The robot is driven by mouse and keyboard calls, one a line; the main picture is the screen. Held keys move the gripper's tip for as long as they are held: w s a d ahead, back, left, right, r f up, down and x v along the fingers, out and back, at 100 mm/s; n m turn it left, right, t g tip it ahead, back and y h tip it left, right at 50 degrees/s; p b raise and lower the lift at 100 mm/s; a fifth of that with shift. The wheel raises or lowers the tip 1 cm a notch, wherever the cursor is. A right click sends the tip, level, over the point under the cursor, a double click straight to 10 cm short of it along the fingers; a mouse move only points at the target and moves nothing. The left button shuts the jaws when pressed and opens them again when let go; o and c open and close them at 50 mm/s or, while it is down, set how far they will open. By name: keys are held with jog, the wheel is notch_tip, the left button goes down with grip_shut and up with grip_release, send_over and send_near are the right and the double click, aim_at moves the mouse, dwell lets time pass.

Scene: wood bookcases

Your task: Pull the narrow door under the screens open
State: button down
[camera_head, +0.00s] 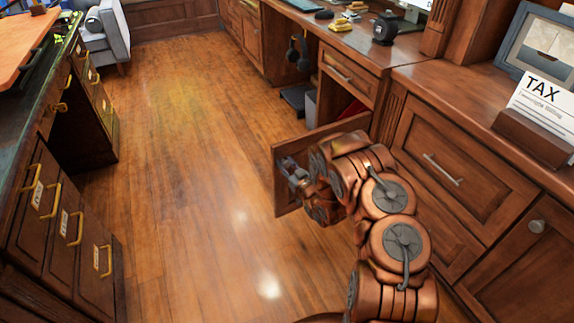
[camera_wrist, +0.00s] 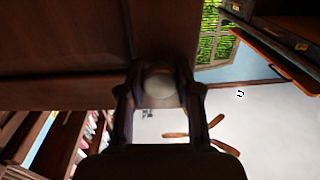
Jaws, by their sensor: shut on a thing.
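The narrow wooden door (camera_head: 284,203) stands swung out from the cabinet below the desk, at the centre right of the head view. Part of it is hidden behind my arm. My gripper (camera_head: 292,172) is at the door's outer end. In the wrist view my gripper (camera_wrist: 160,92) has its two fingers around a pale round knob (camera_wrist: 159,84) on the dark wooden door (camera_wrist: 70,45), and is shut on it. The cabinet's opening shows behind the door, with something red (camera_head: 352,109) inside.
A drawer (camera_head: 345,77) is closed above the opening. Closed wooden fronts (camera_head: 455,170) stand to the right. A dark cabinet with brass handles (camera_head: 60,215) stands at the left. The wooden floor (camera_head: 190,150) between is clear. Headphones (camera_head: 298,52) hang under the desk.

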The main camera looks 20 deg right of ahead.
jog(key=c, duration=0.8)
grip_release()
jog(key=shift+s, duration=0.1)
jog(key=shift+s+d, duration=0.3)
jog(key=shift+s, duration=1.65)
jog(key=shift+s+d, duration=0.35)
jog(key=shift+s, duration=1.6)
jog(key=shift+s+d, duration=0.3)
jog(key=shift+s, duration=1.65)
